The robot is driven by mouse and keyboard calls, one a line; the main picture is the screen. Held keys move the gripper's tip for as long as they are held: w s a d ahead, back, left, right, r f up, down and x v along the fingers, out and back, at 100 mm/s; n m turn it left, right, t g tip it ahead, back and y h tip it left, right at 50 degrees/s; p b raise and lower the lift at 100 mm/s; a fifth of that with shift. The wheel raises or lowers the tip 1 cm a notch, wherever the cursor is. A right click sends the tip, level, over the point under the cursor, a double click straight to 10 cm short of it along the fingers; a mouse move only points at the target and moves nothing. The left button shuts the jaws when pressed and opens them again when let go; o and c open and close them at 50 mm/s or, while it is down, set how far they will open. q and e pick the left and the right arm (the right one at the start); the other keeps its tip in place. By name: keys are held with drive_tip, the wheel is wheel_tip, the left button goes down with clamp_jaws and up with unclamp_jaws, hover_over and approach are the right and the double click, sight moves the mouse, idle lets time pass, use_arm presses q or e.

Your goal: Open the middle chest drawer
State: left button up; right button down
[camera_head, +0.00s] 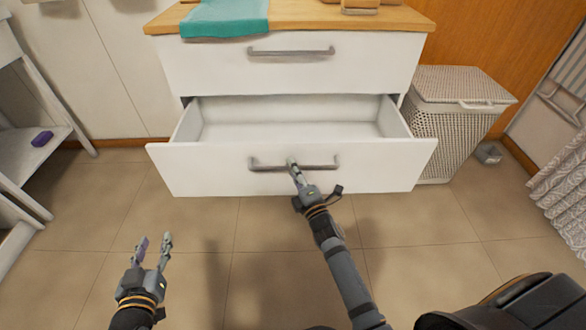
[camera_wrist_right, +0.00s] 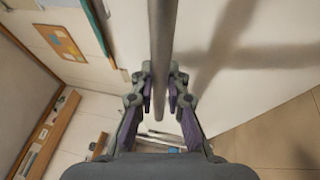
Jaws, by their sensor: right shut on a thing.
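The white chest (camera_head: 390,56) stands ahead with a wooden top. Its lower visible drawer (camera_head: 215,172) is pulled well out, and its inside looks empty. The upper drawer (camera_head: 200,68) is shut. My right gripper (camera_head: 294,164) is shut on the grey bar handle (camera_head: 265,165) of the open drawer. In the right wrist view the handle (camera_wrist_right: 162,50) runs between the two fingers. My left gripper (camera_head: 153,245) is open and empty, low over the floor at the left, apart from the chest.
A teal cloth (camera_head: 226,19) hangs over the chest top's front edge. A wicker hamper (camera_head: 455,120) stands close to the right. The tiled floor in front is clear.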

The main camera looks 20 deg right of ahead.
drive_tip(key=c, duration=1.3)
unclamp_jaws()
drive_tip(key=shift+c, duration=0.2)
drive_tip(key=v, duration=1.2)
drive_tip(key=shift+d, duration=0.1)
